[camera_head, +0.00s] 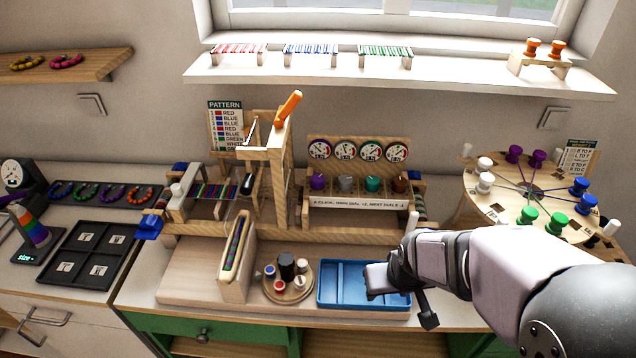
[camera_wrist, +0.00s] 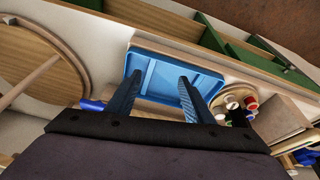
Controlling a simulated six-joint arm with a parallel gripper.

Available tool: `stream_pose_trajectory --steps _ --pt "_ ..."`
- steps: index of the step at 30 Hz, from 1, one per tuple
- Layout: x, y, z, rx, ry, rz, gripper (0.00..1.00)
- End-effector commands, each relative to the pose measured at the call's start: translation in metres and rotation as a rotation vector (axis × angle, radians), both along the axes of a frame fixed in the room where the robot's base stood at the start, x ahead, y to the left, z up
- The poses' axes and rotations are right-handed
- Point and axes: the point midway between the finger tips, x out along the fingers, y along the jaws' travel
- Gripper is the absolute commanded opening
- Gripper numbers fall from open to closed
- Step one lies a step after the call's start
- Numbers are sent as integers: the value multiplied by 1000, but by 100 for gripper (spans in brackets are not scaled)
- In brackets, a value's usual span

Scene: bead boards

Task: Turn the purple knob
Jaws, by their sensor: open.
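The purple knob (camera_head: 318,181) is the leftmost of a row of knobs on the wooden dial stand, under the leftmost round dial (camera_head: 319,149). My gripper (camera_head: 402,299) is over the right end of the blue tray (camera_head: 332,302), in front of the stand and to the right of the purple knob, well apart from it. In the wrist view my gripper (camera_wrist: 160,80) is open, with its two dark fingers spread above the blue tray (camera_wrist: 160,62) and nothing between them. The purple knob cannot be made out in the wrist view.
Grey, teal and brown knobs (camera_head: 372,184) stand right of the purple one, above a printed label strip (camera_head: 358,204). A round turntable with small spools (camera_head: 588,202) is to the right. A bead loom with an orange handle (camera_head: 288,108) stands left. A round dish of pots (camera_head: 270,290) is in front.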

Motion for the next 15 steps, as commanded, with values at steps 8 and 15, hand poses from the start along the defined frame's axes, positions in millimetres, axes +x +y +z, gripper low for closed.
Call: stream_pose_trajectory --steps 8,15 --pt "130 74 22 8 -488 245 47" --pt "188 140 61 38 -857 365 47"
